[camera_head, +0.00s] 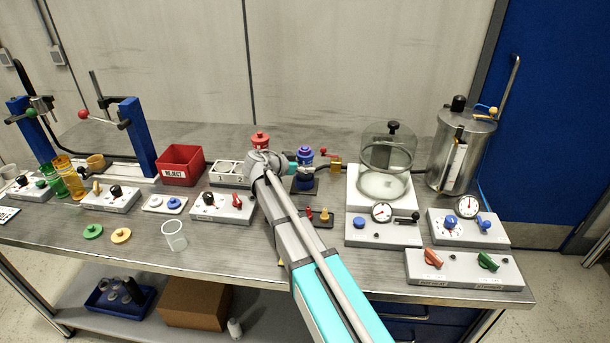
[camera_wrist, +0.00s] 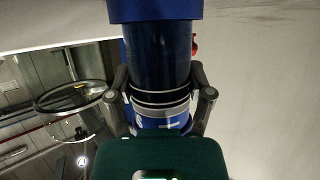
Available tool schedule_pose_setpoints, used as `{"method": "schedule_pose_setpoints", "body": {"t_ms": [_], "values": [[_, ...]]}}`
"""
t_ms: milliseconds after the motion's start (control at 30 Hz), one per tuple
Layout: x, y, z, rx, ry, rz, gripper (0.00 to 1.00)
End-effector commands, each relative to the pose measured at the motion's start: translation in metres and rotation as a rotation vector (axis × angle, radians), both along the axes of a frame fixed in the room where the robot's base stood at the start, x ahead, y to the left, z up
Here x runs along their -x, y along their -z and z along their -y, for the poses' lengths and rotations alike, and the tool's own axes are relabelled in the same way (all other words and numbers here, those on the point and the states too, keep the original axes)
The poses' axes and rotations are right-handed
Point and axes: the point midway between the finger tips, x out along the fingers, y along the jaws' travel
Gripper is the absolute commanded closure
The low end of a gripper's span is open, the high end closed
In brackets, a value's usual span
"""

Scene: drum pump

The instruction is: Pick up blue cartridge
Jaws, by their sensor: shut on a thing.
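The blue cartridge (camera_head: 305,156) is upright over a small dark base (camera_head: 304,186), just right of my wrist in the head view. In the wrist view it (camera_wrist: 160,60) is a dark blue cylinder with a wider blue end and several thin rings. My gripper (camera_head: 303,170) reaches it from the left in the head view. In the wrist view the fingers of my gripper (camera_wrist: 162,92) are on both sides of the cylinder, shut on it. I cannot tell whether its lower end touches the base.
A red-capped part (camera_head: 260,140) stands behind my arm, by a grey numbered holder (camera_head: 229,174). A glass bell jar (camera_head: 387,150) and steel tank (camera_head: 461,145) stand right. A red REJECT bin (camera_head: 181,165) is left. Small brass fittings (camera_head: 322,217) sit in front.

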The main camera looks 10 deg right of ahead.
Motion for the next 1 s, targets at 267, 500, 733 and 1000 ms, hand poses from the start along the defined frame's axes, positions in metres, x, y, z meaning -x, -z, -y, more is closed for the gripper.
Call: {"method": "schedule_pose_setpoints", "body": {"t_ms": [267, 500, 733, 1000], "values": [[0.0, -0.001, 0.0, -0.001, 0.0, 0.0, 0.88], [0.0, -0.008, 0.0, -0.001, 0.0, 0.0, 0.88], [0.0, -0.025, 0.0, 0.0, 0.0, 0.0, 0.88], [0.013, -0.054, -0.009, 0.0, -0.001, 0.0, 0.88]]}}
